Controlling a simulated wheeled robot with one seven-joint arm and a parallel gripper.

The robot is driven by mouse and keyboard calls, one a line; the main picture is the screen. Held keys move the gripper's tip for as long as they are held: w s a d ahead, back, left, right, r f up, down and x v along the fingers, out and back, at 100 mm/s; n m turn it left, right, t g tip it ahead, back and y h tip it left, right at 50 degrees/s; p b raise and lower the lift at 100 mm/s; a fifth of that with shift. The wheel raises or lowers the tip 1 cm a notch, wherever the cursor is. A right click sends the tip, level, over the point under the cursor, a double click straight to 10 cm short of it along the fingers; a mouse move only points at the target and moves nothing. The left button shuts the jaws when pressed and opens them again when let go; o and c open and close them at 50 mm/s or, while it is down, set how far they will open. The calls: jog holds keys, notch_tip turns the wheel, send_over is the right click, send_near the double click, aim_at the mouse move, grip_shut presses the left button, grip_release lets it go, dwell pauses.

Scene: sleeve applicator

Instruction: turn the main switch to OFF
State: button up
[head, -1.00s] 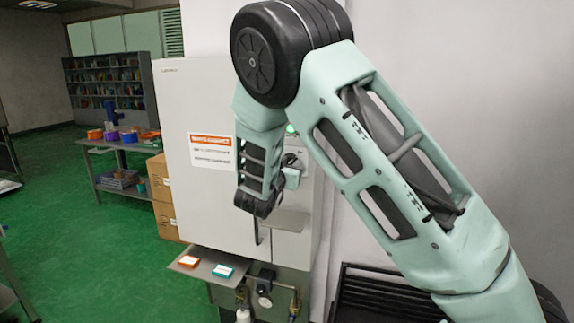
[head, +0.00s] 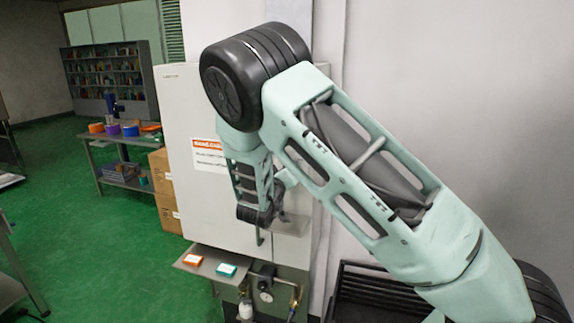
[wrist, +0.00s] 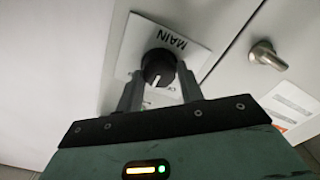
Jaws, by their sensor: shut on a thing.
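The main switch is a round black knob (wrist: 157,62) on a white plate (wrist: 186,53) lettered MAIN, which appears upside down in the wrist view. A pale mark on the knob points down toward my gripper in that view. Small lettering below the knob is partly covered and I cannot read the position. My gripper (wrist: 159,73) has one finger on each side of the knob and is shut on it. In the head view my own arm hides the switch and the fingers.
The grey cabinet (head: 185,111) carries an orange and white notice (head: 208,152). A metal latch (wrist: 268,55) sits beside the switch plate. A small shelf (head: 212,262) with an orange and a teal box juts out below. Pipes and a gauge (head: 265,284) hang underneath.

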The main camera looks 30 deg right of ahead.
jog(key=shift+a+f+n+p, duration=0.1)
jog(key=shift+n+p, duration=1.15)
jog(key=shift+n, duration=1.05)
jog(key=shift+f+n+p, duration=0.1)
jog(key=shift+n+p, duration=1.15)
jog(key=shift+n, duration=1.05)
jog(key=o, duration=1)
jog(key=b+v, duration=0.6)
jog(key=v, duration=1.1)
jog(key=shift+a, duration=0.2)
jog(key=shift+s, duration=0.1)
